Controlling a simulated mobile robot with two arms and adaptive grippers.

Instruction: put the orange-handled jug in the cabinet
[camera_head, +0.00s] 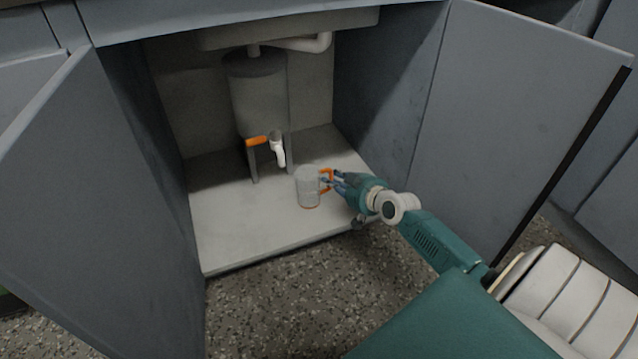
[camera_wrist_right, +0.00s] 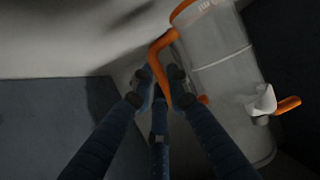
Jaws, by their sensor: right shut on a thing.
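The clear jug (camera_head: 308,189) with an orange handle (camera_head: 326,178) is inside the open cabinet, upright over its pale floor (camera_head: 240,225). I cannot tell whether its base touches the floor. My right gripper (camera_head: 333,181) reaches in from the right and is shut on the jug's handle. In the right wrist view the fingers (camera_wrist_right: 163,92) close around the orange handle (camera_wrist_right: 160,62), with the clear jug body (camera_wrist_right: 215,60) to the right. My left gripper is not in view.
A grey tank (camera_head: 258,95) on legs stands at the back of the cabinet, with an orange-levered white tap (camera_head: 277,150) behind the jug. A left door (camera_head: 85,190) and right door (camera_head: 520,110) stand open. The floor left of the jug is clear.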

